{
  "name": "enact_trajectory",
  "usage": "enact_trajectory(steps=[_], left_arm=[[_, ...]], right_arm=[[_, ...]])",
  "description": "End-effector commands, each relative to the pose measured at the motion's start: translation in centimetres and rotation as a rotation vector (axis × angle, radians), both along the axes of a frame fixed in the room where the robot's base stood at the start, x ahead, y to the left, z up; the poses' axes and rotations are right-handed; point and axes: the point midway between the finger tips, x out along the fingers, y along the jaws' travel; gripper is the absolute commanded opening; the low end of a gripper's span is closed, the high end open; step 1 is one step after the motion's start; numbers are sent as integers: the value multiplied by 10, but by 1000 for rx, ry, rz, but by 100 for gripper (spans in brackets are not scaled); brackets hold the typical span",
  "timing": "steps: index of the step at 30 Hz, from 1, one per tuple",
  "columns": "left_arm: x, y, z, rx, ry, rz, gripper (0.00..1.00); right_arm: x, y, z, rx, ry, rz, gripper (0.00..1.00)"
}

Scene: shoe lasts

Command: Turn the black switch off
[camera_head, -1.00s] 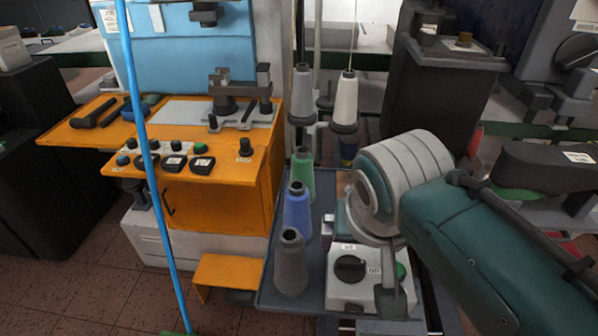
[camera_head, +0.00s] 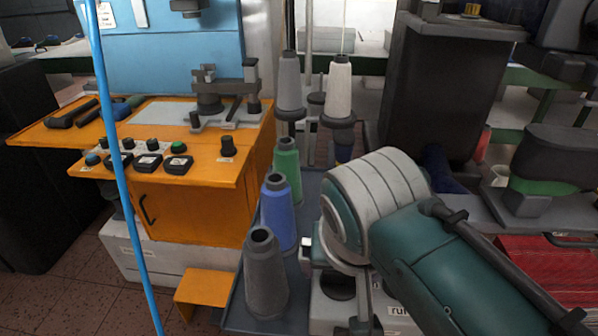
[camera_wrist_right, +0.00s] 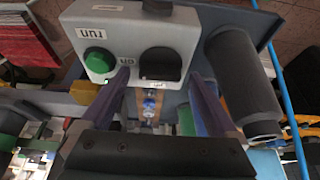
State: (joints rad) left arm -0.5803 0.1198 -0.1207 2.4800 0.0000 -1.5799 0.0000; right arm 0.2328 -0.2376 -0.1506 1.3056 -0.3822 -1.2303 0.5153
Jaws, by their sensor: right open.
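The black switch (camera_wrist_right: 160,64) is a round knob on the front of a pale control box (camera_wrist_right: 118,22). It sits beside a green button (camera_wrist_right: 99,60) in the right wrist view. In the head view the switch (camera_head: 338,285) is partly covered by my right arm. My right gripper (camera_wrist_right: 160,82) is open, with one finger on each side of the switch in the wrist picture. Whether the fingers touch it I cannot tell. In the head view the right gripper (camera_head: 362,314) is low in front of the box. The left gripper does not show.
Grey (camera_head: 266,275), blue (camera_head: 278,215) and green (camera_head: 287,165) thread cones stand left of the box. An orange workbench (camera_head: 195,210) with buttons is further left. A blue pole (camera_head: 115,165) crosses the left foreground. A red stack (camera_head: 545,265) lies at the right.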

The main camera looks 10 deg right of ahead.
Motion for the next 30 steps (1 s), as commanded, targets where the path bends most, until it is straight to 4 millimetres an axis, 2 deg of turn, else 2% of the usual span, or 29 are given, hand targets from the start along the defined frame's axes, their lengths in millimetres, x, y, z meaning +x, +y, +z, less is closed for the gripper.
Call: enact_trajectory(steps=[2,24,30], left_arm=[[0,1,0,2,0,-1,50],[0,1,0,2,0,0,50],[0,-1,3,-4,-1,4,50]], right_arm=[[0,0,0,0,0,0,92],[0,0,0,0,0,0,9],[0,-1,1,0,0,13,9]])
